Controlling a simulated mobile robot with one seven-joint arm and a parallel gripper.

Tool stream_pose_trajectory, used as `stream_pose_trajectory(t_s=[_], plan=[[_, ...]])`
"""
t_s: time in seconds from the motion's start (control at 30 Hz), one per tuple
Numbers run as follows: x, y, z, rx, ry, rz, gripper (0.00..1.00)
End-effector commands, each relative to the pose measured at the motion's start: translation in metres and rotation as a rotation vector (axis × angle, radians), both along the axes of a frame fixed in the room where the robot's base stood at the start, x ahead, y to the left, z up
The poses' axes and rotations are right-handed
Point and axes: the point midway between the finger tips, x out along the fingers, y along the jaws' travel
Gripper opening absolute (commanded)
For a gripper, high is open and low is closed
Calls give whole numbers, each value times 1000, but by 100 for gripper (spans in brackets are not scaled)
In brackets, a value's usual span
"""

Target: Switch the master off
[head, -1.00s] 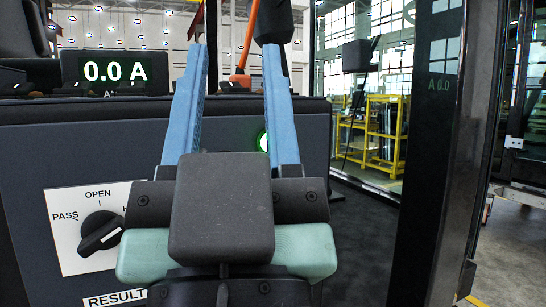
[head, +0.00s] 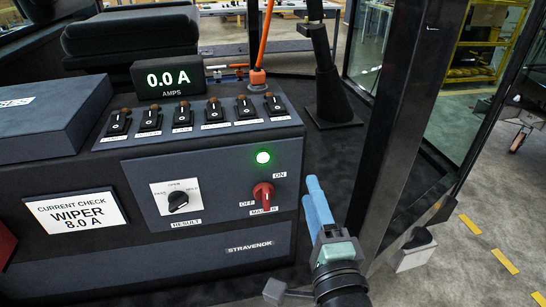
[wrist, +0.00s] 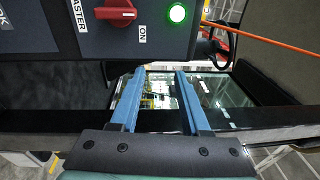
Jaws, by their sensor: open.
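The red master knob (head: 263,195) sits on the dark control panel, between an OFF label at its lower left and an ON label at its upper right. I cannot tell exactly which way it points. The green lamp (head: 263,157) above it is lit. In the wrist view the knob (wrist: 116,12) and lamp (wrist: 177,13) show at the top edge, beyond the fingers. My gripper (head: 314,188) has blue fingers and stands just right of the panel, apart from the knob. In the wrist view my gripper (wrist: 160,72) is open and empty.
A black RESULT selector (head: 178,201) is left of the knob. Several toggle switches (head: 182,119) line the console top below a display (head: 166,78) reading 0.0 A. A dark cab post (head: 405,120) stands close right of my gripper. An orange lever (head: 262,45) rises behind.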

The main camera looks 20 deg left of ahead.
Motion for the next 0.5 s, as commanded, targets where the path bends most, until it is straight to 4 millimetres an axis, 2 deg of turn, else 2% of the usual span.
stream_pose_trajectory(t_s=[0.03,0.2,0.5], plan=[[-5,2,7,99,87,27,46],[-29,8,-8,449,351,98,46],[-82,8,-21,1049,737,132,46]])
